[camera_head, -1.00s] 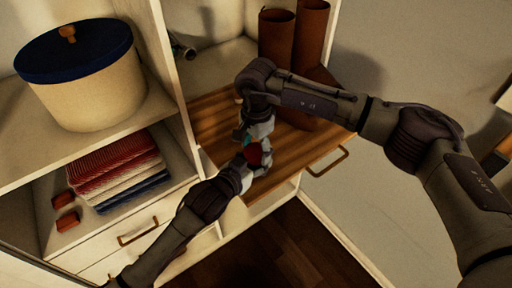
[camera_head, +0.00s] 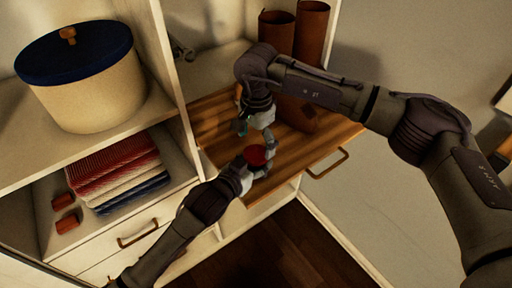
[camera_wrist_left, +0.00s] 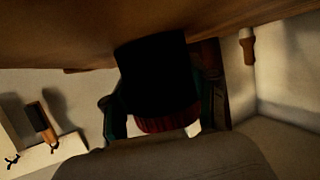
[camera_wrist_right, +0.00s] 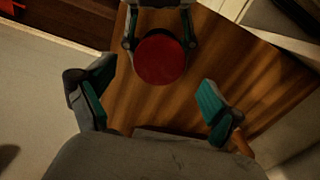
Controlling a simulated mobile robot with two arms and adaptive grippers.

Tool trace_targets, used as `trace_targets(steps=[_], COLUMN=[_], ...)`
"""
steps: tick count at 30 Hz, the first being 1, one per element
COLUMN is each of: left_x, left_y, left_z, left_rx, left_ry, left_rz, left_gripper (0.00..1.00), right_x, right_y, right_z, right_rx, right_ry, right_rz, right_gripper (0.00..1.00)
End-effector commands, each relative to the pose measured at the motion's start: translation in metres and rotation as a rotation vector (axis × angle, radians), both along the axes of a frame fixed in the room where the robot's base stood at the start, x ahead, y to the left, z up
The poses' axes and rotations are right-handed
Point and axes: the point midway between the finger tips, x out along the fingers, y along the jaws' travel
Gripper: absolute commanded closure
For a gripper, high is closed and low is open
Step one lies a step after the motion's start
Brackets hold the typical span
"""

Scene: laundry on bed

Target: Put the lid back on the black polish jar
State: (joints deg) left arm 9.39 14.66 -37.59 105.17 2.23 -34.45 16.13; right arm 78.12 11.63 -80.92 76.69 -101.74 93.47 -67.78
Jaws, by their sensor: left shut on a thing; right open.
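The black polish jar (camera_wrist_left: 155,75) is between the fingers of my left gripper (camera_head: 258,163) in the left wrist view. A round red lid (camera_head: 255,156) sits on the jar's end, with its ribbed edge against the black body in the left wrist view (camera_wrist_left: 165,125). Whether it is fully seated I cannot tell. My left gripper is shut on the jar, above the wooden pull-out board (camera_head: 215,120). My right gripper (camera_wrist_right: 155,90) is open and empty. It is apart from the lid, which shows as a full red disc in the right wrist view (camera_wrist_right: 160,58).
Tall brown boots (camera_head: 311,35) stand at the back of the board. The board has a brass handle (camera_head: 328,164) at its front. A cream box with a blue lid (camera_head: 85,85) and folded cloths (camera_head: 118,170) are on shelves at left.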

Motion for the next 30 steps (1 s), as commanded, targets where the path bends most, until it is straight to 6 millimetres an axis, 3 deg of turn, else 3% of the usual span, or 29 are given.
trace_targets(steps=[3,9,12,19,30], left_x=[0.0,0.0,0.0,0.0,0.0], left_y=[0.0,0.0,0.0,0.0,0.0], left_z=[0.001,0.001,0.001,0.001,0.001], left_rx=[-0.001,-0.001,-0.001,-0.001,-0.001], left_ry=[-0.002,-0.002,-0.002,-0.002,-0.002], left_rz=[0.0,0.0,0.0,0.0,0.0], left_gripper=[1.0,1.0,1.0,1.0,1.0], right_x=[0.0,0.0,0.0,0.001,0.0], right_y=[-0.001,-0.001,0.0,-0.001,-0.001], right_z=[0.01,0.01,0.013,0.044,0.039], right_rx=[-0.001,-0.002,-0.001,0.0,-0.002], right_ry=[0.0,0.001,0.001,0.002,0.005], right_rz=[0.0,0.0,-0.006,-0.093,-0.098], right_gripper=[0.08,0.08,0.12,0.12,0.12])
